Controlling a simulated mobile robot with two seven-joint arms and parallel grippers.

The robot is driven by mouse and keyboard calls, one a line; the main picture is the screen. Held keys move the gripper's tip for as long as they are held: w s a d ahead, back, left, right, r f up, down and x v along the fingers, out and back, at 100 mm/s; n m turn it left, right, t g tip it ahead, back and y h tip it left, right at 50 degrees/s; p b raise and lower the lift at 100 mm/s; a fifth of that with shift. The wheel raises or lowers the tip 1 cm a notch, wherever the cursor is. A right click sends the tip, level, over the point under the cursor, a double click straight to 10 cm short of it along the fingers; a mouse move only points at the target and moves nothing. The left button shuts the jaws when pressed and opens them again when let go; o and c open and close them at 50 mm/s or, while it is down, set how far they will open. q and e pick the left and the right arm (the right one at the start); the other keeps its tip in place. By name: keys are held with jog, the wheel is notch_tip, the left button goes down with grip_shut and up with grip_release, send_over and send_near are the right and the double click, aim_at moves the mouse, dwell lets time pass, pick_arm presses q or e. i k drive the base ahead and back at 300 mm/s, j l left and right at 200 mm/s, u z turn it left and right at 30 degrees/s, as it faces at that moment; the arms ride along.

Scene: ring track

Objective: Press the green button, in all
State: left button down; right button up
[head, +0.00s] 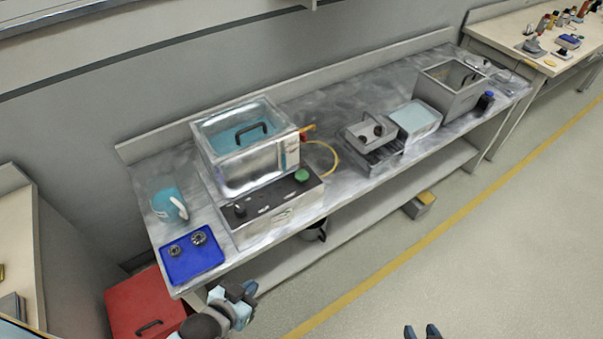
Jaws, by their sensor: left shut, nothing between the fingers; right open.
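The green button (301,175) is a round green knob-like cap on the top right of a grey control box (275,207). The box sits at the front edge of a metal bench, below a steel tank (247,172) with bluish liquid and a black handle. My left gripper (243,290) is shut and empty, in front of the bench's front edge, below and left of the button and apart from it. My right gripper (422,331) shows only its fingertips at the bottom edge, open and empty, over the floor.
The metal bench (350,100) carries a blue tray (193,258) with round parts, a jug (167,205), a yellow hose (326,156), a rack (372,152), a pale-blue-filled basin (414,118) and a grey bin (450,90). A red cabinet (140,302) stands lower left.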

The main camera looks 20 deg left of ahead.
aim_at(300, 175)
jog(key=i+l+u, duration=0.1)
jog(key=u, duration=0.7)
jog(key=i+l+u, duration=0.15)
jog(key=l+u, duration=0.2)
jog(key=l, duration=0.15)
jog(key=i+l+u, duration=0.1)
jog(key=l+u, duration=0.25)
jog(key=i+l+u, duration=0.1)
jog(key=l, duration=1.55)
jog(key=i+u, duration=0.05)
